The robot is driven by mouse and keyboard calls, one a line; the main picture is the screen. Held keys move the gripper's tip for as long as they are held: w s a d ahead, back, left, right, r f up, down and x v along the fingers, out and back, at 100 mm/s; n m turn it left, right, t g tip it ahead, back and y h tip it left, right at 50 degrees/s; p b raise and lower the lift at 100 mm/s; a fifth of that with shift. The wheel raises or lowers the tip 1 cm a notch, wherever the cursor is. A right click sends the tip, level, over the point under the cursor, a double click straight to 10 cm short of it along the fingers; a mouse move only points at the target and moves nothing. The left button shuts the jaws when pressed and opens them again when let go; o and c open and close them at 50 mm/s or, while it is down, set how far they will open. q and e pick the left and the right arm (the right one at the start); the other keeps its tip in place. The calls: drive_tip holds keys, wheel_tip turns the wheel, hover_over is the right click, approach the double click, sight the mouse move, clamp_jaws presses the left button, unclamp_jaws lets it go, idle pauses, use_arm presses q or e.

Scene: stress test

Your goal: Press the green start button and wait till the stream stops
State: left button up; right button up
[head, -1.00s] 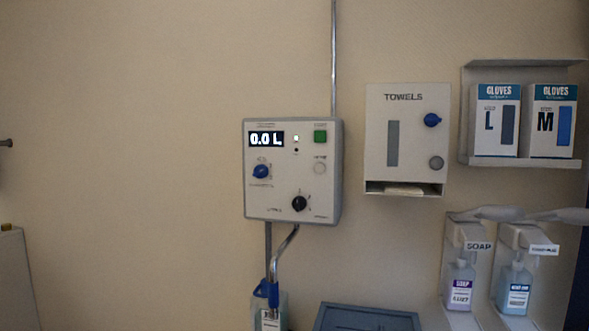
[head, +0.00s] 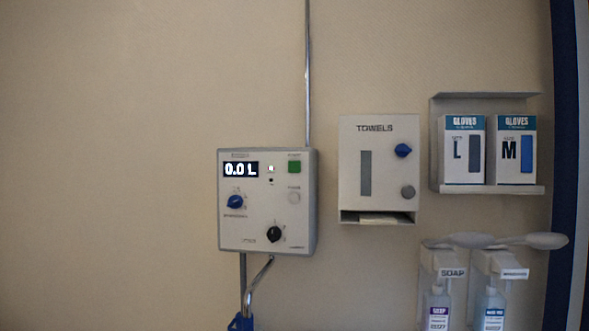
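A grey dispenser box (head: 267,215) is fixed to the wall left of centre in the head view. Its green start button (head: 294,167) is at the upper right of the panel. The display (head: 240,170) reads "0.0 L", with a small lit lamp (head: 271,168) beside it. A blue knob (head: 235,202), a pale round button (head: 294,198) and a black knob (head: 274,234) are below. A metal spout pipe (head: 256,286) runs down from the box to a blue part (head: 241,323) cut off by the bottom edge. Neither gripper is in view.
A towel dispenser (head: 348,205) hangs right of the box. Further right are a shelf (head: 491,189) with glove boxes (head: 464,150) and soap dispensers (head: 450,262) with protruding levers. The wall left of the box is bare. A dark blue vertical strip (head: 565,200) stands at the right.

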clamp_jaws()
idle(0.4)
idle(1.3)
